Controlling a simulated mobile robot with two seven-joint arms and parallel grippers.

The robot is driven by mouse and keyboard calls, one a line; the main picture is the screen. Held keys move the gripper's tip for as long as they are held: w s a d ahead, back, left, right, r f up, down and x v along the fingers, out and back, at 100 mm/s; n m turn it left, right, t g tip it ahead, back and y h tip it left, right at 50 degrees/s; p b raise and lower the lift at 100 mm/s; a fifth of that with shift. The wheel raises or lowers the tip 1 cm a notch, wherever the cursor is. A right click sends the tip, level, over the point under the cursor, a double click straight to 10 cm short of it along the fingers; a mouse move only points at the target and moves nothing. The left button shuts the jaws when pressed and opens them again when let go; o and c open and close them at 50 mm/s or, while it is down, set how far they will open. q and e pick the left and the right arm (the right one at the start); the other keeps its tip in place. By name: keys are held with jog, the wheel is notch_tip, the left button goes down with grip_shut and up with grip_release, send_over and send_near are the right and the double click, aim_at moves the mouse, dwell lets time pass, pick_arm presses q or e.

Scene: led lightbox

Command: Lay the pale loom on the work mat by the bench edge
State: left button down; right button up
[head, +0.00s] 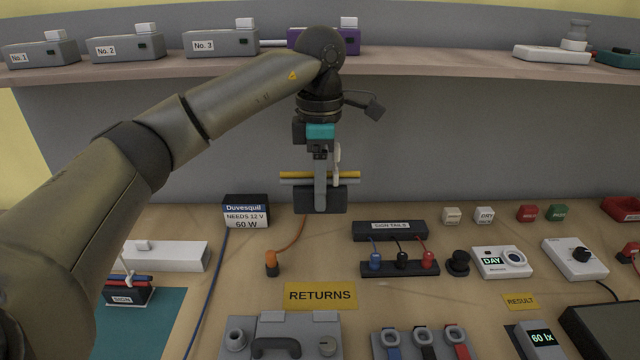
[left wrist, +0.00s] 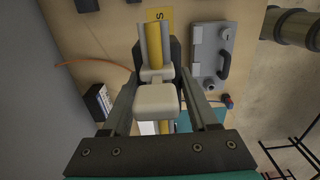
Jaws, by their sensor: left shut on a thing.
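My left gripper (head: 320,165) is shut on the pale loom and holds it above the back of the bench. In the head view the loom shows a yellow bar (head: 294,175) and a grey bar over a dark block, with a cream piece beside the gripper. In the left wrist view the loom's cream piece (left wrist: 157,100) sits between the fingers, with the yellow bar running past it. The teal work mat (head: 160,325) lies at the front left, partly hidden by my left arm. My right gripper is not in view.
Another loom marked SIGN (head: 122,296), with red and blue bars, lies on the mat's back edge. A white box (head: 180,256) stands behind it. A Duvesquil box (head: 246,212), an orange plug (head: 272,265) and a RETURNS label (head: 320,296) are nearby. A shelf (head: 450,66) runs above.

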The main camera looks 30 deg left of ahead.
pick_arm(q)
notch_tip(320, 180, up, 5)
jog(key=p, duration=0.4)
jog(key=shift+r+p, duration=0.1)
jog(key=shift+p, duration=0.2)
